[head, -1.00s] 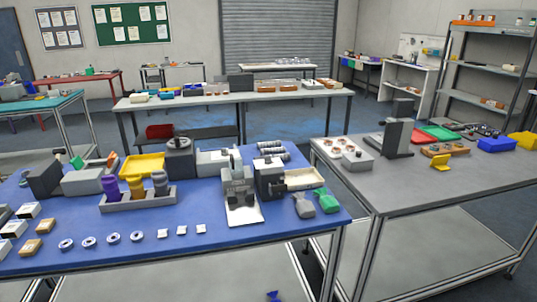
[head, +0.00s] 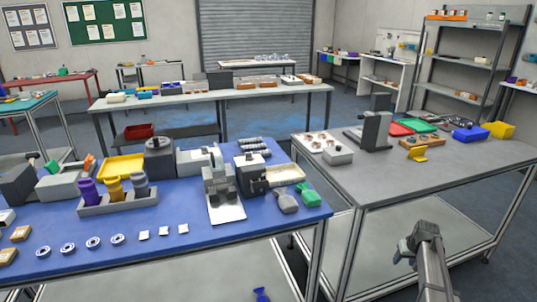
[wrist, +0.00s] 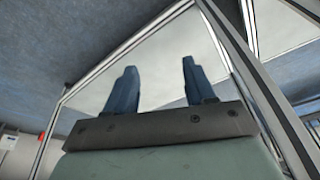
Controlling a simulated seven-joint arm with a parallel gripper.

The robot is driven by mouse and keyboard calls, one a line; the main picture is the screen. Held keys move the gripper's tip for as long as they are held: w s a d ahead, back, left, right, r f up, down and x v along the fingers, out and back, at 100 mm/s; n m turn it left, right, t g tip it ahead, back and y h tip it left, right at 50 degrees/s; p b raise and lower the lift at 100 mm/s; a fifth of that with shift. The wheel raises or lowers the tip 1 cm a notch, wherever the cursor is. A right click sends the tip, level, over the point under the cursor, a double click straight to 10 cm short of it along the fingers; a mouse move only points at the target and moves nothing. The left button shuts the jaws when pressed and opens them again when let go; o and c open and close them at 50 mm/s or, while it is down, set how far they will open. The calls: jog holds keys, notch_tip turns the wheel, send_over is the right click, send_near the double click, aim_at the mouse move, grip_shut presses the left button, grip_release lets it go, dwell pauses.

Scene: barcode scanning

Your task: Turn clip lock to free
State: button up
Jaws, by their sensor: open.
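I cannot tell for certain which thing is the clip lock; no lock or lever can be made out at this size. A small yellow bracket-like piece (head: 417,153) stands on the grey table (head: 400,182) at the right. A grey machine with a white plate (head: 226,212) stands on the blue table (head: 190,240), and a dark boxy device (head: 251,180) is beside it. My gripper (wrist: 160,85) is open, with two blue fingers apart and nothing between them. In the head view my arm shows at the lower right, in front of the grey table and below its top.
The blue table holds purple and yellow bottles in a rack (head: 118,206), a yellow tray (head: 122,166) and several white rings. A dark upright stand (head: 376,131), coloured trays and a blue bin (head: 470,134) are on the grey table. Its near top is clear. Table framing fills the wrist view.

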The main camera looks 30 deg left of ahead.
jog(key=w+a+r+t, duration=0.1)
jog(key=w+r, duration=0.3)
jog(key=r, duration=0.3)
jog(key=w+a+r+n+t, duration=0.1)
jog(key=w+r, duration=0.3)
jog(key=r, duration=0.4)
jog(key=w+a+r+t, duration=0.1)
jog(key=w+r, duration=0.4)
jog(key=r, duration=0.2)
notch_tip(320, 180, up, 26)
jog(key=f+n+g+y, duration=0.1)
jog(key=n+g+y, duration=0.1)
jog(key=n+g, duration=0.15)
send_over(249, 153)
jog(key=s+d, duration=0.4)
jog(key=shift+n+t, duration=0.35)
jog(key=x, duration=1.3)
jog(key=shift+w+a, duration=0.1)
jog(key=shift+w, duration=0.15)
grip_shut()
